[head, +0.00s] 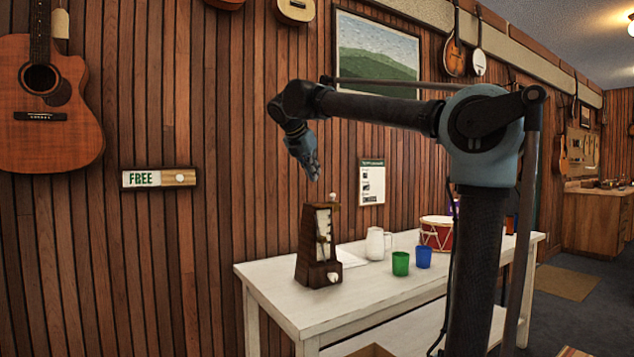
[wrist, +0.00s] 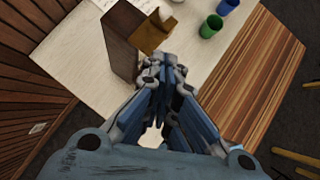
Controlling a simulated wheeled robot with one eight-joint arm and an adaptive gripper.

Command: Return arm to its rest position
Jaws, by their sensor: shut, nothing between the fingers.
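My gripper (head: 313,175) hangs at the end of my outstretched arm, pointing down, above and close to the wooden metronome in the head view. In the wrist view my gripper (wrist: 160,70) is shut and empty, its fingers together over the table near the metronome. The dark brown metronome (head: 306,245) stands upright on the left part of the white table (head: 275,287). Its brown body also shows in the wrist view (wrist: 122,40).
A green cup (head: 400,263), a blue cup (head: 424,257), a white pitcher (head: 375,244) and a red drum (head: 436,232) stand to the right of the metronome. The wooden wall with a guitar (head: 55,110) and a FREE sign (head: 158,178) is behind. Open air surrounds the arm.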

